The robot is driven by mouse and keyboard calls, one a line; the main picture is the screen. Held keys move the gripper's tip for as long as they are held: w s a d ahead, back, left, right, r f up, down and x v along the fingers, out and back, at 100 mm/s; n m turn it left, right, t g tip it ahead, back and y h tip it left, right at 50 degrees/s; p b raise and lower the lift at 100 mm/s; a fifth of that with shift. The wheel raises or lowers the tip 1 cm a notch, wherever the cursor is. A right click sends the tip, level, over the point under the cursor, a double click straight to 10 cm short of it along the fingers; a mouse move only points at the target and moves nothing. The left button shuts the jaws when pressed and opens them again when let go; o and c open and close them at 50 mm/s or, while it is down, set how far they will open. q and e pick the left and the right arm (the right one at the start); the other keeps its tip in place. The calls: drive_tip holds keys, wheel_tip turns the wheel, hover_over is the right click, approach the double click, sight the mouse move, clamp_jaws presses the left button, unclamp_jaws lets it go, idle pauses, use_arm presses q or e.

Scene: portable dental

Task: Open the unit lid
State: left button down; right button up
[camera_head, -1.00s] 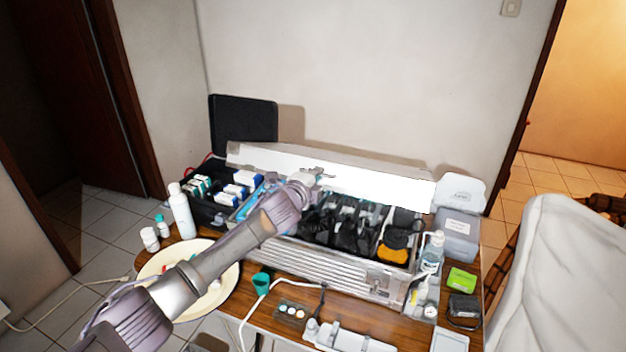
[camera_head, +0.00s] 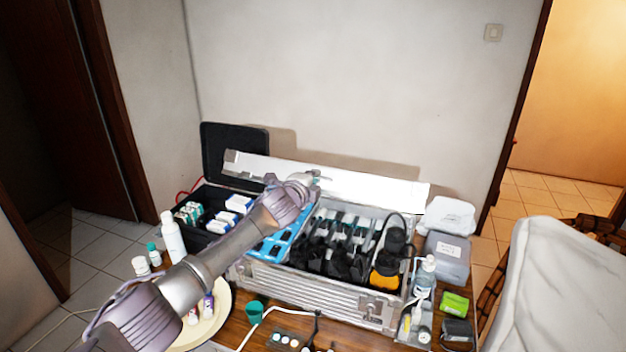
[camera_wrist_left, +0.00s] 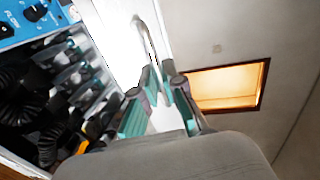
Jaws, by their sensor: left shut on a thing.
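The unit is a long silver case (camera_head: 310,294) on the wooden table. Its lid (camera_head: 375,190) is raised along the back, bright white on its near face, and the inside of the case shows. My left gripper (camera_head: 310,181) is at the lid's upper edge, left of its middle. In the left wrist view the fingers (camera_wrist_left: 162,82) are shut at the lid's curved metal handle (camera_wrist_left: 147,38), with the lid (camera_wrist_left: 105,28) beside them. The exact contact is partly hidden. My right gripper is not in view.
The case holds a blue panel (camera_head: 281,243) and several black hoses and handpieces (camera_head: 340,250). An open black box (camera_head: 193,222) stands to the left. A bottle (camera_head: 426,277) and a grey container (camera_head: 447,258) stand close on the right. A plate (camera_head: 218,318) lies under my left arm.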

use_arm(q)
drive_tip(key=c, duration=1.3)
unclamp_jaws()
drive_tip(key=shift+s+r, duration=0.1)
drive_tip(key=shift+o, duration=0.2)
drive_tip(key=shift+s, duration=0.1)
drive_tip(key=v, duration=1.2)
